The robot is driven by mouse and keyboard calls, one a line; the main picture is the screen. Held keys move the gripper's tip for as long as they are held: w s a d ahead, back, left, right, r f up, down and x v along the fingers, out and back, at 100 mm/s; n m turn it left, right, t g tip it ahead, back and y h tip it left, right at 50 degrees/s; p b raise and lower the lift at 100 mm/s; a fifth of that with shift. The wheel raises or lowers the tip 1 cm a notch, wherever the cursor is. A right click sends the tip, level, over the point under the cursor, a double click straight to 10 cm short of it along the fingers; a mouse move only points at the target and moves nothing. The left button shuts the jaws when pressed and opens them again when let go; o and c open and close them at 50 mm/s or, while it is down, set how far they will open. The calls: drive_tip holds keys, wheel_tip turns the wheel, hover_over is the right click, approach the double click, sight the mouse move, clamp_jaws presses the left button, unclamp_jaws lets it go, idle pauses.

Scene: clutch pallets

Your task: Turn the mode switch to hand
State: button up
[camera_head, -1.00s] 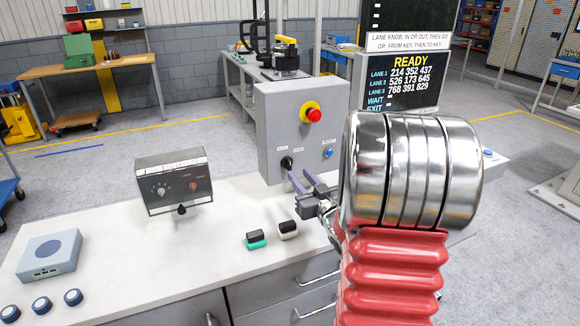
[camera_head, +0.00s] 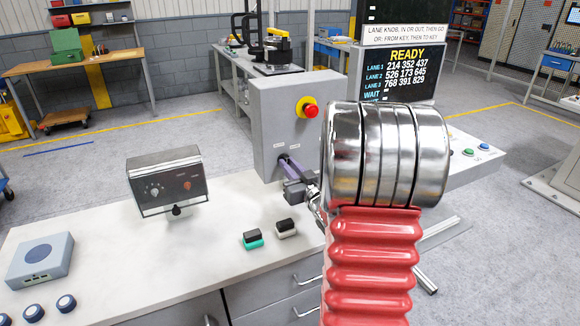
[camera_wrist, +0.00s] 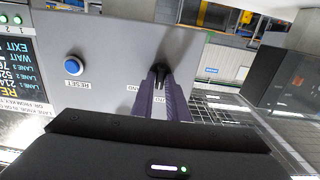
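The mode switch is a small black knob (camera_wrist: 159,67) on the front of a grey control box (camera_head: 262,110), below two small labels in the head view. In the wrist view the knob sits between the tips of my two purple fingers, and one label beside it is partly covered. My gripper (camera_wrist: 158,76) is closed in on the knob, with a finger on each side. In the head view my gripper (camera_head: 287,161) reaches the box's lower front and hides the knob, so its pointing direction cannot be read.
A red emergency button (camera_head: 310,111) on a yellow base sits above on the box. A blue reset button (camera_wrist: 73,66) is beside the switch. A meter box (camera_head: 168,182) and two small blocks (camera_head: 285,228) stand on the white bench. A screen (camera_head: 398,72) reads READY.

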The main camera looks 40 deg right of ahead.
clamp_jaws()
drive_tip(key=shift+m, duration=0.5)
drive_tip(key=m, duration=1.1)
drive_tip(key=shift+s+d+f, duration=0.1)
drive_tip(key=shift+d+f, duration=0.05)
idle(0.4)
drive_tip(key=shift+o, duration=2.2)
unclamp_jaws()
